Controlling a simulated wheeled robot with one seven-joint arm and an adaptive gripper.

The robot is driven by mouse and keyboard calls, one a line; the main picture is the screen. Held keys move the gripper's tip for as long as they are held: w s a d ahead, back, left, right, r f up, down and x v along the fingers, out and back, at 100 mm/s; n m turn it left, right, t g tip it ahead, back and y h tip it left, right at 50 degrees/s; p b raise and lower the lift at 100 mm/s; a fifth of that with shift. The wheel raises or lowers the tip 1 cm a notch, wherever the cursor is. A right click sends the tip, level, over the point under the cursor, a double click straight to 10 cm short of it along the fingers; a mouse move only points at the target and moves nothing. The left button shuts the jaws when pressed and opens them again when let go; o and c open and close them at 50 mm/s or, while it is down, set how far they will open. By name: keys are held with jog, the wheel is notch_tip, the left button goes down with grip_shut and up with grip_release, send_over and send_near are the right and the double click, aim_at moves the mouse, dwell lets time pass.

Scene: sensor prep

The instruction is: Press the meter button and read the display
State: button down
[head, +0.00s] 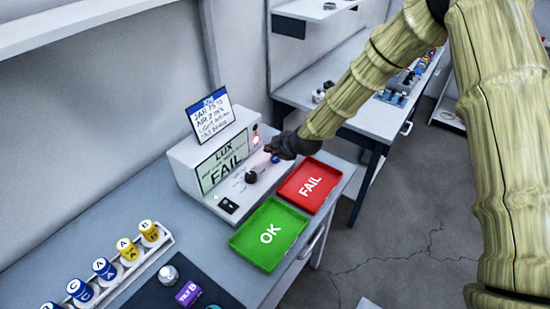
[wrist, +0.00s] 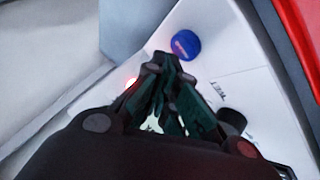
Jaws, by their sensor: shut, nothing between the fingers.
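The white meter (head: 192,172) stands on the bench against the wall. Its display (head: 222,165) reads "LUX" above a smaller line I cannot read, then "FAIL" in large letters. A blue round button (head: 276,160) is on its sloped front, and it also shows in the wrist view (wrist: 186,44). A reddish light glows on the meter in both views. My gripper (head: 268,149) is shut and empty above the meter's right part. In the wrist view my fingertips (wrist: 166,62) are just beside the blue button; I cannot tell whether they touch the meter.
A red FAIL tray (head: 322,170) and green OK tray (head: 290,215) lie in front. A rack (head: 152,245) of lettered jars and a purple TILT block (head: 188,293) are nearer.

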aim_at(273, 160)
jog(key=shift+r+p, duration=1.1)
jog(key=shift+r, duration=1.4)
